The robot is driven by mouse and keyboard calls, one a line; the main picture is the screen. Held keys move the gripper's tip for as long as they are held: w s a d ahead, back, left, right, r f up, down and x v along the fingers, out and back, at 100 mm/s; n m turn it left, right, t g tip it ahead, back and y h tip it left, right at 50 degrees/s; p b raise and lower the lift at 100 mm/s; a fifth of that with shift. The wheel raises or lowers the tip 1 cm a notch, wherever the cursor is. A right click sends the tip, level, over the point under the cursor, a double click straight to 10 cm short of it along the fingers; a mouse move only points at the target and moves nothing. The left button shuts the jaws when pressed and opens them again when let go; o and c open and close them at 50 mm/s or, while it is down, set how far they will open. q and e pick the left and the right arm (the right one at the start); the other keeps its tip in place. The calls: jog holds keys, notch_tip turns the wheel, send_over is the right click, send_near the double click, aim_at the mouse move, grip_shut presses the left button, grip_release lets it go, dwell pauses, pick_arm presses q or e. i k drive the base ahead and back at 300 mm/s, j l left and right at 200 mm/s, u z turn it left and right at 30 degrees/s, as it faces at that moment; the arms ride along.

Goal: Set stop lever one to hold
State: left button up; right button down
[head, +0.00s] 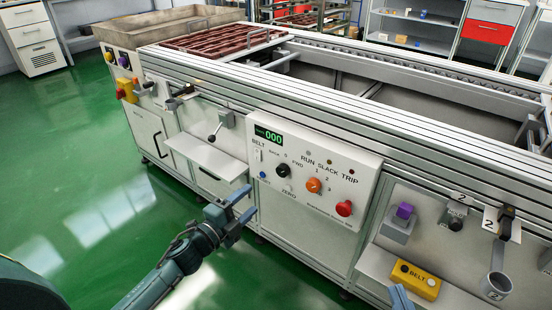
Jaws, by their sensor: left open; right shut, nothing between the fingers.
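A small dark lever (172,103) with a pale plate beside it sits on the left part of the conveyor's front. It may be stop lever one, but its label and setting are too small to read. A second lever with a black ball knob (212,137) sticks out from a grey block to its right. My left gripper (246,203) is open and empty in front of the conveyor, below and right of both levers and apart from them. My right gripper (400,298) shows only as a blue-grey tip at the bottom edge, shut and empty.
The control panel (275,205) with knobs and a red button (344,208) is right of my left gripper. Further right are a dark lever (506,218) on a plate marked 2 and a yellow BELT box (416,280). A shelf (205,157) juts out below the ball-knob lever. Green floor lies clear at left.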

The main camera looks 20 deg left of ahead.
aim_at(212, 139)
jog(key=k+j, duration=0.35)
jog(key=j, duration=0.15)
jog(key=k+j, duration=0.4)
jog(key=j, duration=0.1)
